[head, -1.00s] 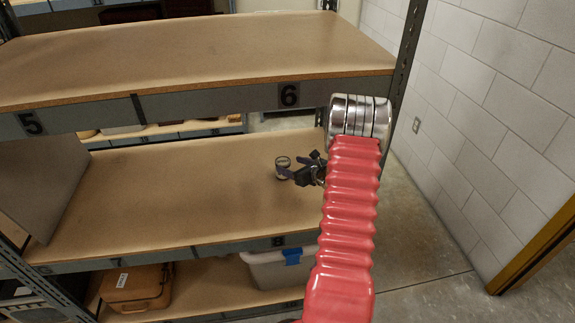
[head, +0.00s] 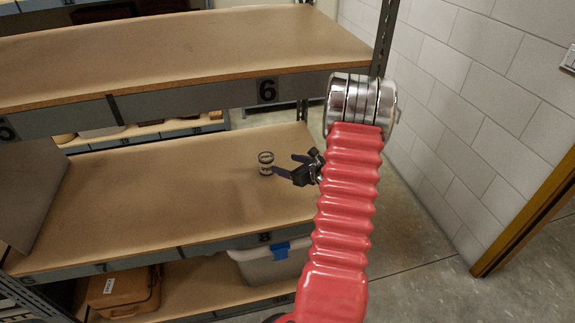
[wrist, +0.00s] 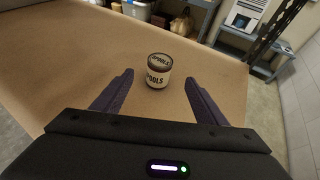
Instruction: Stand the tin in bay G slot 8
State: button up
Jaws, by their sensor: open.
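The tin (head: 265,164), a small can with a pale label and dark bands, stands upright on the middle shelf (head: 150,195), in the part above the label 8. In the wrist view the tin (wrist: 158,71) shows lettering that seems to read "SPOOLS". My gripper (head: 284,165) is just to the right of the tin. In the wrist view my gripper (wrist: 159,85) is open, its two dark fingers apart. The tin stands a little beyond the fingertips, roughly centred between them, with no finger touching it.
The upper shelf (head: 180,50), with label 6 on its edge, hangs above. A divider panel (head: 30,190) stands at the middle shelf's left. An orange case (head: 122,292) and a grey bin with blue tape (head: 265,268) are on the shelf below. A block wall (head: 480,100) is on the right.

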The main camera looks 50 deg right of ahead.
dwell(0.3)
jog(key=w+a+r+n+g+y, duration=0.1)
jog(key=w+a+r+n+y, duration=0.1)
jog(key=a+r+n, duration=0.45)
jog(key=w+a+r+n+g+y, duration=0.1)
jog(key=a+r+n+y, duration=0.15)
jog(key=a, duration=0.75)
jog(key=w+a+r+n+g+y, duration=0.1)
jog(key=w+a+r+n+y, duration=0.1)
jog(key=a+r+n, duration=0.45)
jog(key=s+a+r+n+g+y, duration=0.1)
jog(key=s+a+r+n+g, duration=0.15)
jog(key=a, duration=0.65)
jog(key=s+a+r+n+g, duration=0.15)
jog(key=s+a+n, duration=0.25)
jog(key=a, duration=0.4)
jog(key=s+a+r+n+h, duration=0.2)
jog(key=s+a+n+h, duration=0.1)
jog(key=s+n, duration=0.4)
jog(key=s+a+r+n+h, duration=0.3)
jog(key=s+a+n, duration=0.1)
jog(key=s+n, duration=0.4)
jog(key=shift+s+r+g, duration=0.2)
jog(key=shift+s+g, duration=0.2)
jog(key=shift+s, duration=0.95)
jog(key=shift+c, duration=0.2)
